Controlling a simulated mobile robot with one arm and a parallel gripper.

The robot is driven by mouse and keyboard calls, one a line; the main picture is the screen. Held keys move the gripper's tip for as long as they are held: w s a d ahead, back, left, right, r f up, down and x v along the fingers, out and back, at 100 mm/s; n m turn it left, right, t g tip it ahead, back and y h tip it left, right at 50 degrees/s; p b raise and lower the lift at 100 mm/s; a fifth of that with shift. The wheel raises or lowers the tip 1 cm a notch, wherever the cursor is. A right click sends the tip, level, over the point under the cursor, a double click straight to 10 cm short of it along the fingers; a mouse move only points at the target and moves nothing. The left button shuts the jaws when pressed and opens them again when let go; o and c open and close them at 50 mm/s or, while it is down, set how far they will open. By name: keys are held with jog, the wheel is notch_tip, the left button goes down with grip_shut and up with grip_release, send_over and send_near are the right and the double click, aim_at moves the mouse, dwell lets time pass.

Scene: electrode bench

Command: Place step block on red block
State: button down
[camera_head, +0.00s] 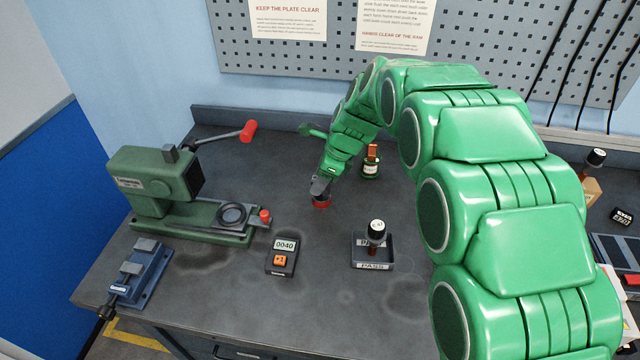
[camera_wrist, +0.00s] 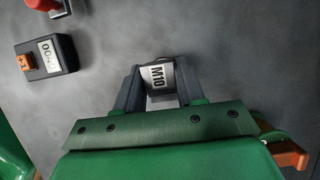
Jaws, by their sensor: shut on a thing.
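A pale grey block marked M10 (camera_wrist: 160,77), which I take for the step block, is between the two dark fingers of my gripper (camera_wrist: 154,88) in the wrist view. My gripper (camera_head: 320,190) is shut on it, low over the bench in the head view. A small red piece (camera_head: 321,204), likely the red block, shows directly under the fingertips there. The fingers hide most of the held block in the head view. I cannot tell whether the held block touches the red piece.
A green press (camera_head: 165,190) with a red-knobbed lever stands at the left. A counter (camera_head: 282,258) reading 0040 sits in front, beside a labelled tray (camera_head: 373,265) with a white-and-black piece. A green-based holder (camera_head: 371,170) stands behind my gripper. A blue vise (camera_head: 142,270) is front left.

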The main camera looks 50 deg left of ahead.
jog(key=shift+f, duration=0.75)
jog(key=shift+f, duration=0.15)
jog(key=c, duration=0.7)
grip_release()
jog(key=v, duration=1.2)
jog(key=shift+d, duration=0.1)
